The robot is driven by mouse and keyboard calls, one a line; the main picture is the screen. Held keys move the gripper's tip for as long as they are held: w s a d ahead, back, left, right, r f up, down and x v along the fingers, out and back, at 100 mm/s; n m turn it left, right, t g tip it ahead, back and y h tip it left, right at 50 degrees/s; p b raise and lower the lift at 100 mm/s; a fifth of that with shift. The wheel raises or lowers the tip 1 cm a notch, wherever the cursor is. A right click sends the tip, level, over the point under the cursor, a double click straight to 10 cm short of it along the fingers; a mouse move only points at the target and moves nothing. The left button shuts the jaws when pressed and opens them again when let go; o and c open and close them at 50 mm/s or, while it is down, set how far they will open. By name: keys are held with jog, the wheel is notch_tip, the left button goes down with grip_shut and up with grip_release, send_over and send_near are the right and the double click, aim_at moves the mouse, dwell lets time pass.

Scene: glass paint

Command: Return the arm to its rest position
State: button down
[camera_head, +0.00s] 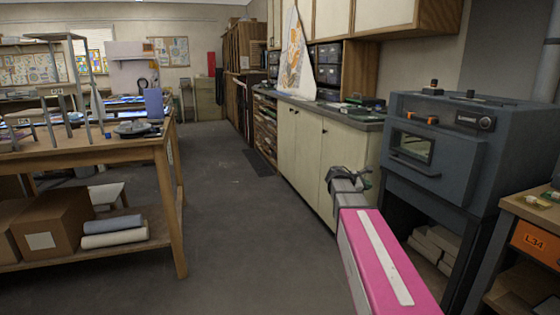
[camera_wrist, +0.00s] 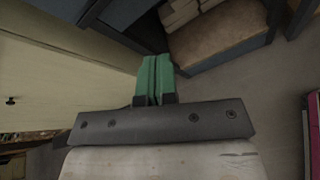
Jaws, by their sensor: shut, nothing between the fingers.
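My arm reaches forward from the bottom right of the head view, its pink link nearest the camera. My gripper (camera_head: 367,180) is at its far end, in front of the cream cupboards and left of the dark grey kiln-like oven. In the wrist view my gripper (camera_wrist: 155,78) has its two green fingers side by side and touching. It is shut and empty. The fingers appear clear of the furniture.
The grey oven (camera_head: 432,150) stands close on the right, with a shelf unit (camera_head: 538,212) beside it. Cream cupboards (camera_head: 308,148) line the right wall. A wooden workbench (camera_head: 85,149) is at left. The grey floor (camera_head: 235,225) between them is clear.

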jog(key=s+a+f+m+g+y, duration=0.2)
jog(key=s+a+f+m+y, duration=0.4)
jog(key=s+a+f+m, duration=0.2)
jog(key=s+a+f+m+g+y, duration=0.2)
jog(key=s+a+f+m+y, duration=0.4)
jog(key=s+a+f, duration=0.6)
jog(key=s+f+m, duration=0.2)
jog(key=s+f, duration=0.1)
jog(key=s, duration=0.3)
jog(key=shift+f+y, duration=0.35)
jog(key=shift+y, duration=0.05)
